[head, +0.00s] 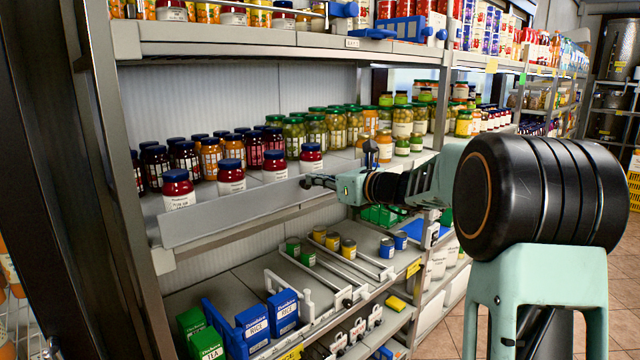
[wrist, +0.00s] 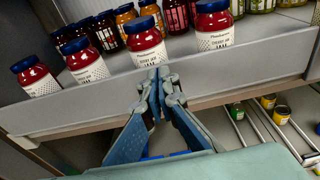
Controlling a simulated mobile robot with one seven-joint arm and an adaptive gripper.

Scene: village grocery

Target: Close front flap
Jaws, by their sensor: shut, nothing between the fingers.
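The front flap (head: 240,203) is a long grey strip along the front edge of the middle shelf, below a row of red jam jars. It also shows in the wrist view (wrist: 235,75), running across the picture in front of the jars. I cannot tell its exact tilt. My gripper (head: 308,182) is at the right part of the flap in the head view. In the wrist view my gripper (wrist: 162,82) is shut and empty, its fingertips overlapping the flap's face. I cannot tell whether they touch it.
Red jam jars with blue lids (head: 231,177) stand just behind the flap, with more jars behind. A shelf above (head: 270,38) overhangs. The lower shelf holds blue rice boxes (head: 283,312), small cans (head: 348,248) and metal dividers. A grey upright post (head: 108,130) stands at the left.

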